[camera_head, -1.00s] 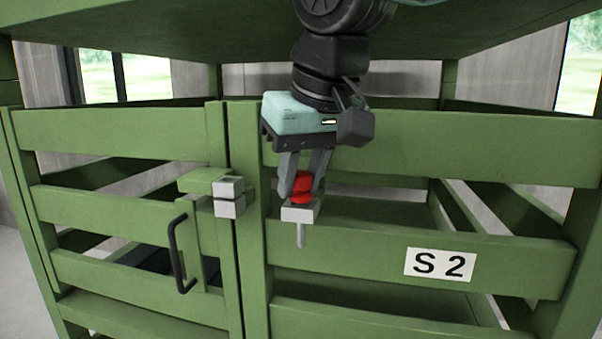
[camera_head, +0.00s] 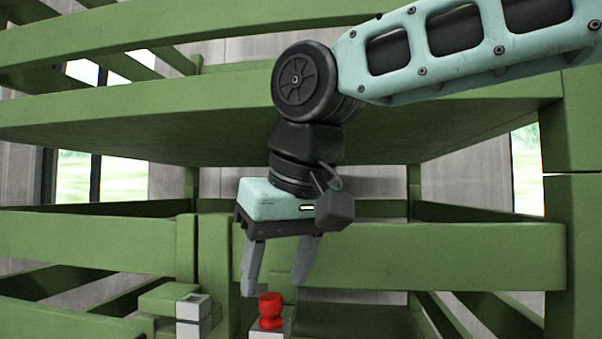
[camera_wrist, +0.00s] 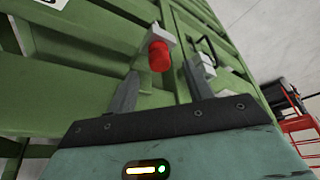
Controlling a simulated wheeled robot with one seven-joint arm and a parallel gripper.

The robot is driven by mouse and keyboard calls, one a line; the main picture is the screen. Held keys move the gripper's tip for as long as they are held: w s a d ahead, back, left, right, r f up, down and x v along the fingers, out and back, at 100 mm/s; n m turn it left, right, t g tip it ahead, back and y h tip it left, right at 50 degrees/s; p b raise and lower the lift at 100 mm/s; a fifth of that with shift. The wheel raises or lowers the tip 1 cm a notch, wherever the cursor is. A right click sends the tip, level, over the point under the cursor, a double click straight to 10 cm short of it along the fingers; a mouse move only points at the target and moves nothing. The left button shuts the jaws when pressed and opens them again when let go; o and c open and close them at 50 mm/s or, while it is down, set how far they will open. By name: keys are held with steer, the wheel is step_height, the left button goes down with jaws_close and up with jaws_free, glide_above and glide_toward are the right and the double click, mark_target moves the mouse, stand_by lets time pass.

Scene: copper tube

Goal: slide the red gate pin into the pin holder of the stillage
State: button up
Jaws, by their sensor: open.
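The red gate pin (camera_head: 270,310) stands upright in the pin holder (camera_head: 268,335), a light grey block on the green stillage. Only its red head shows above the block in the head view. In the wrist view the red head (camera_wrist: 159,56) is seen against the pale holder (camera_wrist: 157,33). My gripper (camera_head: 271,292) is open, with its fingers apart just above the head and not closed on it. The stillage gate (camera_head: 90,240) is green and slatted. The pin's lower shaft is out of view now.
A pale latch block (camera_head: 192,308) is on the gate at the left of the holder. A dark handle (camera_wrist: 207,45) shows in the wrist view. A red frame (camera_wrist: 303,125) stands at the far right of the wrist view.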

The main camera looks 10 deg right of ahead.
steer(key=v, duration=1.3)
step_height(320, 180, down, 22)
steer(key=s+n+g, duration=0.2)
steer(key=g, duration=0.1)
steer(key=s+d+f, duration=0.3)
steer(key=s+f, duration=0.1)
steer(key=f, duration=0.4)
steer(key=s+d+f+g+h, duration=0.1)
steer(key=s+d+f, duration=0.3)
steer(key=f, duration=0.5)
steer(key=shift+s+f+n, duration=0.3)
steer(key=shift+s+n, duration=0.1)
steer(key=shift+s, duration=0.45)
steer(key=shift+c, duration=0.2)
